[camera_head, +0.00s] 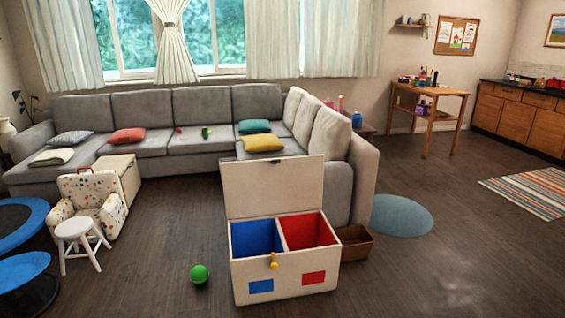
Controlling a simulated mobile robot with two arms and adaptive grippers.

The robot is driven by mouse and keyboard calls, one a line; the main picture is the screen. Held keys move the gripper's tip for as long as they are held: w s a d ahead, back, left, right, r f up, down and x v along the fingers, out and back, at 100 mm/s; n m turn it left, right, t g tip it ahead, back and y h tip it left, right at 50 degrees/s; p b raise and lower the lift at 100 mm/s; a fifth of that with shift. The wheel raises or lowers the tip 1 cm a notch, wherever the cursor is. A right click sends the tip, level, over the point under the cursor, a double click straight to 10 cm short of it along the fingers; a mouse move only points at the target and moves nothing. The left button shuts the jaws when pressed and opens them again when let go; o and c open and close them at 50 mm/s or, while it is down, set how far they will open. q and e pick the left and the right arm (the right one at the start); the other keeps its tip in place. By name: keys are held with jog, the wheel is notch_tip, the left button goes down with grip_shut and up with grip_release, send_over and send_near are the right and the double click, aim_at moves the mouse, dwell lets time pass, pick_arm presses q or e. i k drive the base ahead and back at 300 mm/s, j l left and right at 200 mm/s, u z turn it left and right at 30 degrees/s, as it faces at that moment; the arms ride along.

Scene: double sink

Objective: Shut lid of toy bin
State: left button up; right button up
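A white toy bin (246,281) stands on the floor ahead, near the lower middle of the head view. Its lid (272,188) is open and stands upright at the back edge. Inside are a blue compartment (258,238) on the left and a red compartment (308,231) on the right, and both look empty from here. A small yellow piece (274,263) hangs at the front rim, with blue and red patches on the front wall. Neither of my grippers shows in this view.
A green ball (199,274) lies on the floor left of the bin. A brown box (355,243) stands close at its right. A grey sofa (222,133) is behind. A white stool (80,236) and a small armchair (90,200) are left. The floor at right is open.

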aim_at(255, 188)
jog(key=i+j+u, duration=0.2)
jog(key=u, duration=0.25)
jog(key=i+j+u, duration=0.2)
jog(key=u, duration=0.25)
jog(key=i+j+u, duration=0.2)
jog(key=u, duration=0.25)
jog(key=i+u, duration=0.3)
jog(key=u, duration=0.15)
jog(key=i+j+u, duration=0.15)
jog(key=i+u, duration=0.5)
jog(key=i, duration=0.25)
jog(key=i+z, duration=0.25)
jog(key=i, duration=0.25)
jog(key=i+z, duration=0.2)
jog(key=i, duration=0.25)
jog(key=i+j+z, duration=0.25)
jog(key=i, duration=0.2)
jog(key=i+l+z, duration=0.2)
jog(key=z, duration=0.2)
jog(key=i+l+z, duration=0.1)
jog(key=i+z, duration=0.6)
jog(key=z, duration=0.15)
jog(key=i+z, duration=0.4)
jog(key=i+j+z, duration=0.2)
jog(key=z, duration=0.25)
